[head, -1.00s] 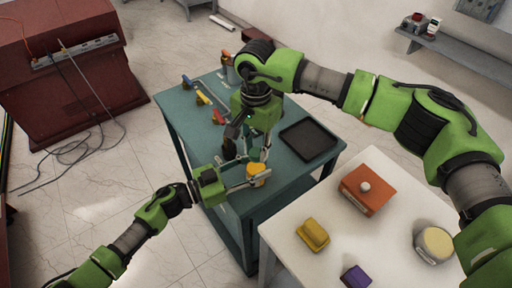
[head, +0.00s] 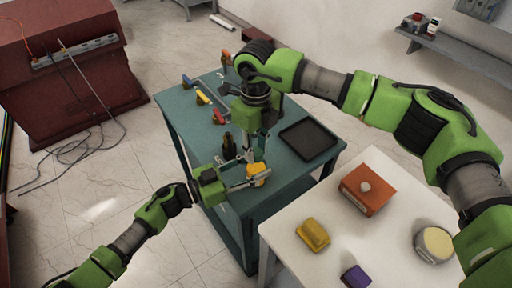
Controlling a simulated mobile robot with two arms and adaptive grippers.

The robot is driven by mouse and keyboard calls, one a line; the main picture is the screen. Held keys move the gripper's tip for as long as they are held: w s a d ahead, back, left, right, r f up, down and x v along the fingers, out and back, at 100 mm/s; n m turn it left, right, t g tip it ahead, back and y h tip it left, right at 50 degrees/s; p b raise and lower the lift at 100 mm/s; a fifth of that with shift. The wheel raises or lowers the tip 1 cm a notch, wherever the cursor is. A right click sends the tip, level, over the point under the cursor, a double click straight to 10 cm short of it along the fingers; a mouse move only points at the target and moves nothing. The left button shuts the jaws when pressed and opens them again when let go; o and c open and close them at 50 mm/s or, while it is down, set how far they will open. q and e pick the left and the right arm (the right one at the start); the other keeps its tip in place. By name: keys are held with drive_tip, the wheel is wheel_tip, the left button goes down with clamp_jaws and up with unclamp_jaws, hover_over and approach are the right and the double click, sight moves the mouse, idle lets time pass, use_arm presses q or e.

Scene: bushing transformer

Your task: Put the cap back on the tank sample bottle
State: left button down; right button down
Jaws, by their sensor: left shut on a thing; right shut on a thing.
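A small bottle with yellow-amber contents (head: 256,169) stands upright near the front edge of the teal cart (head: 290,172). My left gripper (head: 258,181) comes in from the left and is shut on this bottle. My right gripper (head: 252,154) points down from above, just over and slightly left of the bottle's top. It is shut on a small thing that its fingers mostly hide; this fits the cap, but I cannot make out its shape. I cannot tell whether it touches the bottle's mouth.
A dark bottle (head: 227,146) stands close left of my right gripper. A black tray (head: 307,139) lies on the cart's right side. Red-handled (head: 218,117) and yellow-handled (head: 203,97) items lie at the back left. A white table (head: 340,235) with several objects stands at front right.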

drive_tip(key=shift+m, duration=0.5)
drive_tip(key=c, duration=1.7)
unclamp_jaws()
drive_tip(key=shift+r, duration=0.15)
drive_tip(key=shift+r, duration=2.15)
drive_tip(key=shift+c, duration=0.3)
drive_tip(key=n, duration=0.1)
drive_tip(key=r+n, duration=0.1)
drive_tip(key=n, duration=0.1)
drive_tip(key=shift+r, duration=0.3)
drive_tip(key=r+n, duration=0.1)
drive_tip(key=n, duration=0.1)
drive_tip(key=r+n, duration=0.1)
drive_tip(key=n, duration=0.1)
drive_tip(key=shift+n, duration=0.4)
